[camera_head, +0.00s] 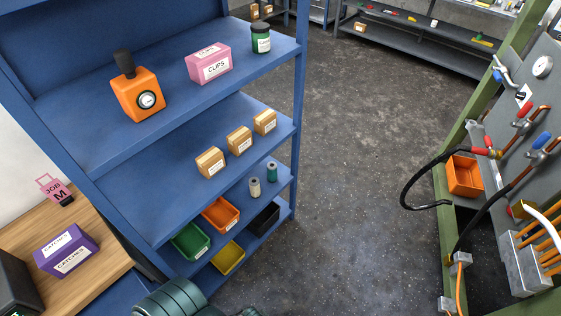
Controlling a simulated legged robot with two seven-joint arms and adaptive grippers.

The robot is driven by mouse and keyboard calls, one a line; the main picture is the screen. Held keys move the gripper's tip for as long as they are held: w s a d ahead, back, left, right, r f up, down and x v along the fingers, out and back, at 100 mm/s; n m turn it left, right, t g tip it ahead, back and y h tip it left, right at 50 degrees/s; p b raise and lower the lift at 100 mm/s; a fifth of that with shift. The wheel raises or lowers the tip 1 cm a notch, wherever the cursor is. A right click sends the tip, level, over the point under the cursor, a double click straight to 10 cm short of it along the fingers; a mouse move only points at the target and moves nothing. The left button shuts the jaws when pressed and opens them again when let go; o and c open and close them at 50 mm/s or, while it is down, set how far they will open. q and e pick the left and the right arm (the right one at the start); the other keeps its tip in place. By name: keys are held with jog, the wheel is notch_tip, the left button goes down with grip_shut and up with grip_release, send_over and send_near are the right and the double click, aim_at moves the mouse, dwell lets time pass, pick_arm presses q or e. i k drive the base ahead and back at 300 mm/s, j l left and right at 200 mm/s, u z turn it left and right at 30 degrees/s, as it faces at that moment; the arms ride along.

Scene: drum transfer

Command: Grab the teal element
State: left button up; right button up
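A large dark teal, ribbed, rounded object (172,300) shows at the bottom edge, left of centre, below the shelf unit; most of it is cut off by the frame. I cannot tell whether it is a drum or what it rests on. A small dark teal piece (234,312) shows at the bottom edge to its right. A small teal spool-like item (271,172) with a pale label stands upright on a lower shelf, beside a beige one (254,187). Neither of my grippers can be made out in view.
A blue shelf unit (215,82) holds an orange device (138,97), a pink clips box (209,64), a green can (261,38), small cartons and coloured bins. A wooden bench (95,262) is left, a green-framed panel with hoses (530,165) right. The floor (350,190) between is clear.

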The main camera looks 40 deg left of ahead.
aim_at(271, 166)
jog(key=i+l+u, duration=0.1)
jog(key=i+u, duration=0.3)
jog(key=i+l+u, duration=0.2)
jog(key=i+u, duration=0.15)
jog(key=i+l+u, duration=0.4)
jog(key=i+j, duration=0.05)
